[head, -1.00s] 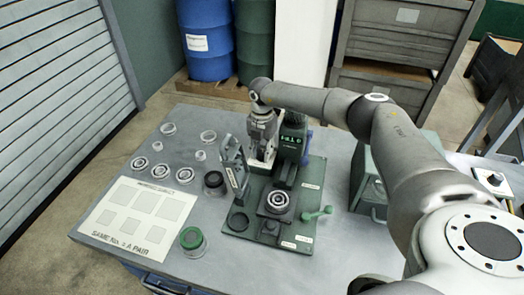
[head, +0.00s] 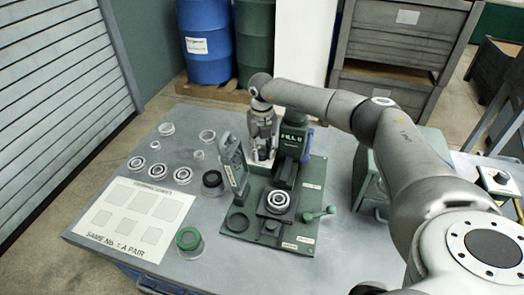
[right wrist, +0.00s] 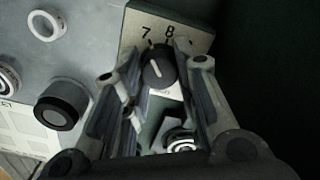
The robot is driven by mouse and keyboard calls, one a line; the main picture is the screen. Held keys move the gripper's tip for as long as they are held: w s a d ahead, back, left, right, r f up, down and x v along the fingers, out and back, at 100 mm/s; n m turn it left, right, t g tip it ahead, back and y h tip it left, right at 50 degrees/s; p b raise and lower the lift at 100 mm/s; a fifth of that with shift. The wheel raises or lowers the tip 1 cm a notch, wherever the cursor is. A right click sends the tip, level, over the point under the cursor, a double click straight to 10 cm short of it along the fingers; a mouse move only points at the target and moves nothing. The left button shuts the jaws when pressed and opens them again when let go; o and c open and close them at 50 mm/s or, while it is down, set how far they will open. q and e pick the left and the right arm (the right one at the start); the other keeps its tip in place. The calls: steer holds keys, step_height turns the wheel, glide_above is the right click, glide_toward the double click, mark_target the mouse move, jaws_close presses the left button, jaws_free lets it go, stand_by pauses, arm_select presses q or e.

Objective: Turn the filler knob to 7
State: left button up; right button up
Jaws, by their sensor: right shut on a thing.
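The filler knob (right wrist: 158,68) is round and black with a white pointer line, on a pale plate marked 7 and 8 in the right wrist view. Its line leans up and left, toward the 7 side; I cannot tell whether it meets the mark exactly. In the right wrist view, the fingers of my right gripper (right wrist: 159,82) are shut on the knob, one on either side. The green machine's display (head: 294,136) reads "FILL" and a digit that looks like 0 or 8. My left gripper is not in view.
The machine's base plate (head: 312,173) carries a ringed part on a block (head: 278,202) and a green-knobbed lever (head: 319,215). An upright grey bracket (head: 233,165) stands close left of my gripper. Rings and jars lie at left by a white card (head: 112,239).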

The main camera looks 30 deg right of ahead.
mark_target(262, 151)
steer(key=shift+r, duration=0.1)
stand_by(0.4)
steer(key=o, duration=0.7)
steer(key=shift+o, duration=0.4)
step_height(262, 151, up, 12)
